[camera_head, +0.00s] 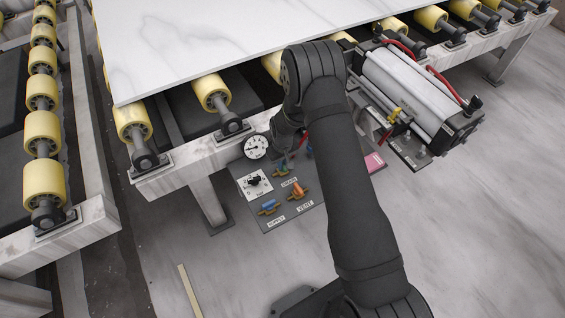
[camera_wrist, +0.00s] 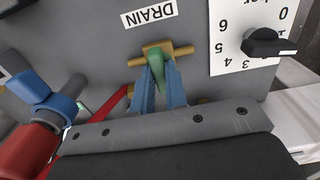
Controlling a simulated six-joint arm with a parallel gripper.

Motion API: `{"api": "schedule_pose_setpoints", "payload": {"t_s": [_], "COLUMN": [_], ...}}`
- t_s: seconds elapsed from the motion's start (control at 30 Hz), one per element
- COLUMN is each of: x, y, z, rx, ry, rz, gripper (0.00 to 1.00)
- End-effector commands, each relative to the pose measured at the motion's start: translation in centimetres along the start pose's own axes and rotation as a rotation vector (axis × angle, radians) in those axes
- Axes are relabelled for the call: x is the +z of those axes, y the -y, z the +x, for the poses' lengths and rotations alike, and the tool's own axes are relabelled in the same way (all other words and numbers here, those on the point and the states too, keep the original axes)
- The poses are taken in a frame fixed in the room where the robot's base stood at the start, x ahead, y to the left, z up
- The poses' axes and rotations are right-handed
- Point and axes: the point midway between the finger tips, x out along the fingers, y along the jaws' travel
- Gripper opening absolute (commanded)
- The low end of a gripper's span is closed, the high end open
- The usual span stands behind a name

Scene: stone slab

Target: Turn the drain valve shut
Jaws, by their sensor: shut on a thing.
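The drain valve has a green handle (camera_wrist: 160,76) on a brass body (camera_wrist: 182,50), beneath the white DRAIN label (camera_wrist: 149,13) in the wrist view. The handle lies across the horizontal line of the brass body. My gripper (camera_wrist: 161,84) has its two blue fingers on either side of the green handle and is shut on it. In the head view, my arm comes down over the grey panel (camera_head: 249,208), and the fingertips are mostly hidden. A bit of green handle (camera_head: 281,168) shows there.
A blue-handled valve (camera_head: 268,206) and an orange-handled valve (camera_head: 298,189) sit close by on the panel. A black selector knob (camera_wrist: 268,43) is right of the drain valve in the wrist view. A gauge (camera_head: 256,147) and a pale stone slab (camera_head: 200,40) on rollers stand near.

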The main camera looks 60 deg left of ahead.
Motion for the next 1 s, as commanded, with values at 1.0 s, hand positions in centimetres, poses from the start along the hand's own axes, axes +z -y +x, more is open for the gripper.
{"api": "schedule_pose_setpoints", "payload": {"t_s": [1.0], "x": [-0.1], "y": [0.0], "z": [-9.8], "rx": [0.001], "ry": [-0.004], "rz": [0.0], "gripper": [0.35]}}
